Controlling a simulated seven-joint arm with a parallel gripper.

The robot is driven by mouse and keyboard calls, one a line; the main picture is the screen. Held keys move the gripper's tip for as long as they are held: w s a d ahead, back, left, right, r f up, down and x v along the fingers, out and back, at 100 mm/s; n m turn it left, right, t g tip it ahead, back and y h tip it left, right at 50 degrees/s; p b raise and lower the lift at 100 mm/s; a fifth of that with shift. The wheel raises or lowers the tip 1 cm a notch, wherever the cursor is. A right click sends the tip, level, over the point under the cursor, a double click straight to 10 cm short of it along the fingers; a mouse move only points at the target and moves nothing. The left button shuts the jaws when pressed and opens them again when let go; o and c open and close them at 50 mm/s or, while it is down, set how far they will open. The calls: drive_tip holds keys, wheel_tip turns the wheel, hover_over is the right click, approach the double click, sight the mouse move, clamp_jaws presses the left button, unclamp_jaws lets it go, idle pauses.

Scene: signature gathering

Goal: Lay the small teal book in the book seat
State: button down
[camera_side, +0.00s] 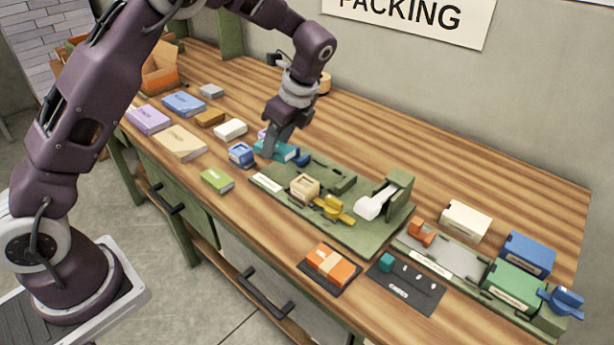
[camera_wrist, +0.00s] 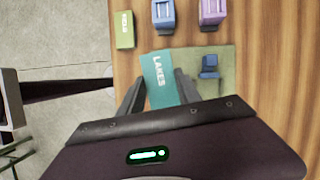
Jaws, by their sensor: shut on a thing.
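My gripper (camera_side: 272,148) is shut on the small teal book (camera_side: 286,152), at the far left end of a green fixture board (camera_side: 320,222). In the wrist view my gripper (camera_wrist: 160,88) has one finger on each side of the teal book (camera_wrist: 158,72), whose cover reads "LAKES". The book lies slightly turned against the edges of the board (camera_wrist: 226,62), and its far end reaches the board's edge. A blue clip (camera_wrist: 209,68) stands on the board to the right of the book. The book seat cannot be made out clearly; the book and gripper cover that part.
A blue block-like holder (camera_side: 241,153) and a green book (camera_side: 216,180) sit close to the gripper. The board also carries a beige block (camera_side: 304,186), a yellow clamp (camera_side: 334,209) and a white piece (camera_side: 373,205). Several books lie at the left. The back of the table is mostly clear.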

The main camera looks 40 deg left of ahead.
drive_tip(key=r+m+t, duration=0.1)
drive_tip(key=m, duration=0.1)
hover_over(322, 175)
drive_tip(key=d, duration=0.1)
drive_tip(key=f, duration=0.9)
drive_tip(key=shift+d+f, duration=0.25)
drive_tip(key=shift+f, duration=0.05)
drive_tip(key=c, duration=0.8)
unclamp_jaws()
drive_tip(key=shift+f, duration=0.15)
drive_tip(key=shift+c, duration=0.2)
